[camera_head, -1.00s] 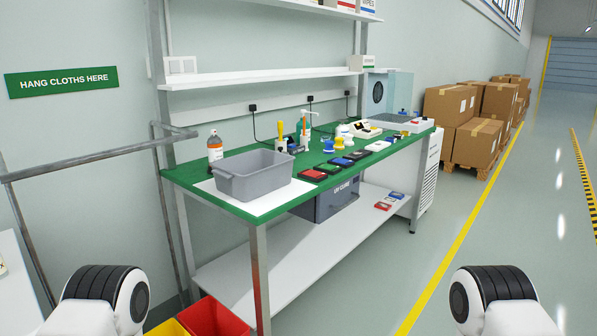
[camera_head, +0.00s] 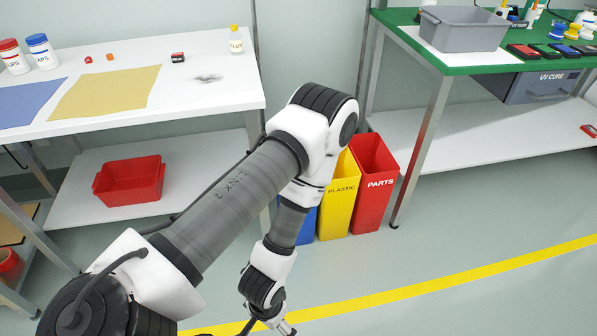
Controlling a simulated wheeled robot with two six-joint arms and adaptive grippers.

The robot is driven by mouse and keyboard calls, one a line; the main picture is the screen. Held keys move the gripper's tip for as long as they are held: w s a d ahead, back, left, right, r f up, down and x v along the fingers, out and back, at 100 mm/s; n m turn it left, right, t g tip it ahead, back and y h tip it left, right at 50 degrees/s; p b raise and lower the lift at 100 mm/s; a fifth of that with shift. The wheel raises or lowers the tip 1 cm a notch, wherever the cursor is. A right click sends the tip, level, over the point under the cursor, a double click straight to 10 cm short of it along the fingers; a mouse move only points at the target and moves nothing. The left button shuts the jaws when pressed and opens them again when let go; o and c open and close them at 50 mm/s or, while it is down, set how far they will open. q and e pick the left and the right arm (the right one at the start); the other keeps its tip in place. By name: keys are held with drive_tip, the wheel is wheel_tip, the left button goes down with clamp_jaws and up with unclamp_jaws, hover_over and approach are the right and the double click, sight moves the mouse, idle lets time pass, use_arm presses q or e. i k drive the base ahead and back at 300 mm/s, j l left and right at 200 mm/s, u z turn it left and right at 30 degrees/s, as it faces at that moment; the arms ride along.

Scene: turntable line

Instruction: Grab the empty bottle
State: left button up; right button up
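A small clear bottle (camera_head: 236,42) with a yellow cap stands upright at the back right of the white table. Its label appears to read "FLUX"; I cannot tell whether it is empty. My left arm reaches in from the lower left across the middle of the view. Its gripper (camera_head: 284,328) points down at the bottom edge, mostly cut off, far below and in front of the table. Whether it is open or shut does not show. My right gripper is out of view.
The white table (camera_head: 200,92) holds two capped jars, cloths and small parts. A red tray (camera_head: 130,180) is on its lower shelf. Yellow (camera_head: 338,205) and red (camera_head: 372,190) bins stand between it and the green bench (camera_head: 455,62) with a grey tub (camera_head: 463,30). Floor at right is clear.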

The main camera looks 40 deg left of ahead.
sight(236, 40)
drive_tip(key=u, duration=1.55)
drive_tip(key=i+j, duration=0.6)
drive_tip(key=i, duration=0.2)
